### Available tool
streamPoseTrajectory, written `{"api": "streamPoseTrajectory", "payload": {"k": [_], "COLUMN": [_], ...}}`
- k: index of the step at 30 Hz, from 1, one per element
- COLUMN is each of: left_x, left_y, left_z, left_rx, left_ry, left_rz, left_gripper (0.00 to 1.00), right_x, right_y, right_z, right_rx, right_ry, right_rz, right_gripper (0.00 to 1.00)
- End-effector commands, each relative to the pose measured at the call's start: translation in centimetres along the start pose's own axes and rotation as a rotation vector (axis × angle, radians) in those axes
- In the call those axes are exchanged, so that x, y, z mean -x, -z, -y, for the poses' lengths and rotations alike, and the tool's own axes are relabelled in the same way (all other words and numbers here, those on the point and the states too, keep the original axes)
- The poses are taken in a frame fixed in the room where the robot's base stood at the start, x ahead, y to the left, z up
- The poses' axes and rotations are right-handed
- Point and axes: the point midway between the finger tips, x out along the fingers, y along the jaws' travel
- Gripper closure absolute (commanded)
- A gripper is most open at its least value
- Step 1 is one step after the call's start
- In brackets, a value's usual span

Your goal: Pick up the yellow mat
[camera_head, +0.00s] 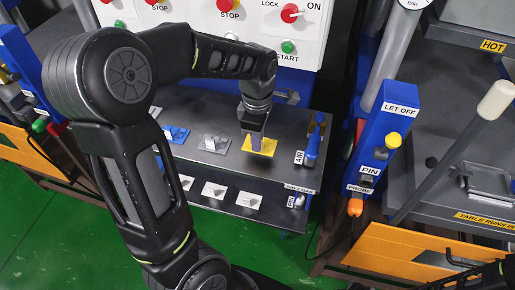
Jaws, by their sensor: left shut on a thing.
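The yellow mat (267,145) is a small flat piece on the dark upper shelf of the bench, in the middle of the head view. My left gripper (256,146) points down at it from above, and its fingers overlap the mat's left part. It is shut on the mat. I cannot tell whether the mat is clear of the shelf. My left arm covers much of the left side of the view. My right gripper is not in view.
A grey mat (213,143) and a blue mat (175,133) lie to the left on the same shelf (200,110). Several white pieces sit on the lower shelf (268,213). A blue AIR nozzle (312,145) stands just right. A white control panel (250,22) rises behind.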

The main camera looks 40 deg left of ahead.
Motion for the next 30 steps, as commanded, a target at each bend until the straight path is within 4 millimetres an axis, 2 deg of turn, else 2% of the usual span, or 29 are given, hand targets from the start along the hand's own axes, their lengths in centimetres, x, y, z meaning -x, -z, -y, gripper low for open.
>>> {"api": "streamPoseTrajectory", "payload": {"k": [1,6,10,30], "left_x": [1.1,4.2,5.5,5.8], "left_y": [-0.1,0.0,0.0,0.0], "left_z": [-0.1,-0.1,0.0,0.0], "left_rx": [0.0,-0.001,-0.001,-0.001], "left_ry": [-0.006,-0.004,-0.001,0.0], "left_rz": [0.002,0.001,0.0,0.0], "left_gripper": [1.0,1.0,1.0,1.0], "right_x": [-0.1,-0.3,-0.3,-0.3], "right_y": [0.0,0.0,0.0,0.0], "right_z": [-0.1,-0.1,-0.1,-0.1], "right_rx": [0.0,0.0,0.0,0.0], "right_ry": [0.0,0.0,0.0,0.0], "right_rz": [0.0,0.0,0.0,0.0], "right_gripper": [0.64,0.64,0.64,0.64]}}
